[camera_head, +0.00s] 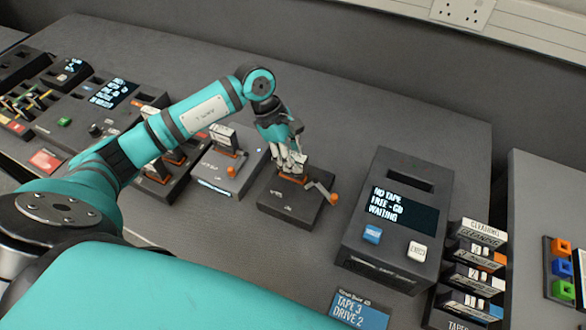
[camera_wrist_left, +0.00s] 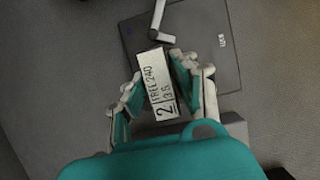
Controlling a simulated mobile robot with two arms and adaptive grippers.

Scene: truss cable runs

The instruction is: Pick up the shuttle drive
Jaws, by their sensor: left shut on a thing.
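The shuttle drive (camera_wrist_left: 160,92) is a small block with a white label reading "2", "FREE 240" and "3.5" in the left wrist view. In the head view its orange part (camera_head: 293,179) shows under my left fingers, at the dark dock box (camera_head: 276,208) with an orange-knobbed crank. I cannot tell whether it is seated in the box or just above it. My left gripper (camera_head: 289,158) points down, its two fingers shut on either side of the drive. The fingers hide part of it in the head view. My right gripper is not in view.
Left of the dock stands a grey unit (camera_head: 229,162) holding another labelled drive. To the right is a tape machine (camera_head: 396,215) with a screen reading "NO TAPE", beside a rack of tapes (camera_head: 474,262). The blue card (camera_head: 358,311) reads "TAPE 3 DRIVE 2". Bench behind the dock is clear.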

